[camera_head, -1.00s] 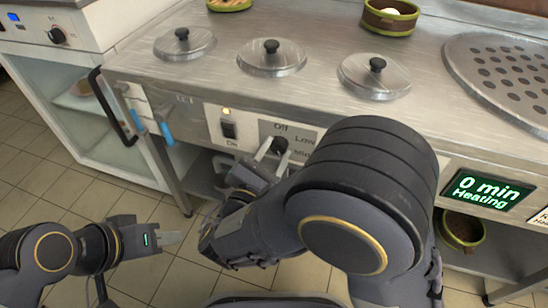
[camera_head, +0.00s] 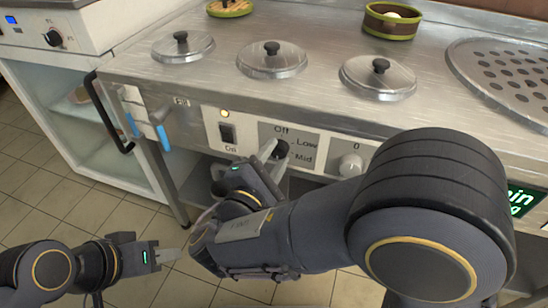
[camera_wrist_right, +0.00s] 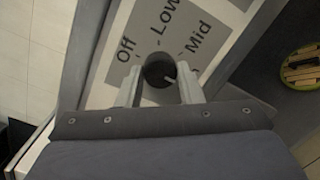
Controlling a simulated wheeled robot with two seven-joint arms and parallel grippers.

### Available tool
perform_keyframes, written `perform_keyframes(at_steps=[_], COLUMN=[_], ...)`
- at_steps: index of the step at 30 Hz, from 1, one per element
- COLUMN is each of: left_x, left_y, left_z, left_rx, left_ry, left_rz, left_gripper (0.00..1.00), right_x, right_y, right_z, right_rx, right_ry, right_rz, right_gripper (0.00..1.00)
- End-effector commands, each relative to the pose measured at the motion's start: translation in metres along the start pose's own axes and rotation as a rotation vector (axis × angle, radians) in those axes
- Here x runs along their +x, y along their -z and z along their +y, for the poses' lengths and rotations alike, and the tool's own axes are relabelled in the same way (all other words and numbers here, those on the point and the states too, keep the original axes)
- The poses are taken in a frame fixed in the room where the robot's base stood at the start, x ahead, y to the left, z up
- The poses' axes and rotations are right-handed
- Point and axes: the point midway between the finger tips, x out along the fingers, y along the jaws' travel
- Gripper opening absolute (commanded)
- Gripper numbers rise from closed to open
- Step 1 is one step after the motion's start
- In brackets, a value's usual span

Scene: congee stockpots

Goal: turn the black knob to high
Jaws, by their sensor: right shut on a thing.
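The black knob (camera_head: 281,150) sits on the stove's front panel, on a grey dial plate (camera_head: 300,137) marked Off, Low and Mid. My right gripper (camera_head: 272,150) is at the knob, shut on it. In the right wrist view the knob (camera_wrist_right: 158,70) is between the two fingers of my right gripper (camera_wrist_right: 160,85), one on each side. A white mark on the knob points to the lower right there, below the Mid label. No High label is visible. My left gripper (camera_head: 172,255) is low at the left, away from the stove; its finger gap is unclear.
A switch (camera_head: 227,132) with a lit lamp is left of the dial, and a silver knob (camera_head: 351,164) marked 0 is right of it. Several lidded pots (camera_head: 272,59) are set in the counter. A black handle (camera_head: 108,115) juts out at the left. My right arm partly covers the green display (camera_head: 522,199).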

Motion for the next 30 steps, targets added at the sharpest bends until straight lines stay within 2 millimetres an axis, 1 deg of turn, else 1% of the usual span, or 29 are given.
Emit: perform_keyframes(at_steps=[8, 9, 13, 20, 23, 26, 30], left_x=[0.000, 0.000, 0.000, 0.000, -0.002, -0.006, -0.013], left_y=[0.000, 0.000, 0.000, 0.000, 0.001, 0.003, 0.006], left_z=[0.000, 0.000, 0.000, 0.000, 0.001, 0.003, 0.006], left_rx=[0.000, 0.000, 0.000, 0.000, 0.000, 0.000, 0.000], left_ry=[0.000, 0.000, 0.000, 0.000, 0.000, 0.000, 0.000], left_rz=[0.000, 0.000, 0.000, 0.000, 0.000, 0.000, 0.000], left_gripper=[0.36, 0.36, 0.36, 0.36, 0.36, 0.36, 0.36], right_x=[-0.001, -0.001, 0.000, 0.000, -0.004, -0.016, -0.041], right_y=[0.001, 0.001, 0.001, 0.000, 0.000, 0.000, 0.000], right_z=[-0.002, -0.002, -0.001, 0.000, 0.001, 0.002, 0.003], right_rx=[-0.001, -0.001, -0.001, -0.001, -0.001, -0.002, -0.003], right_ry=[0.003, 0.003, 0.002, 0.001, 0.000, -0.003, -0.003], right_rz=[0.003, 0.003, 0.002, 0.001, 0.001, 0.004, 0.006], right_gripper=[0.10, 0.38, 0.55, 0.55, 0.55, 0.55, 0.55])
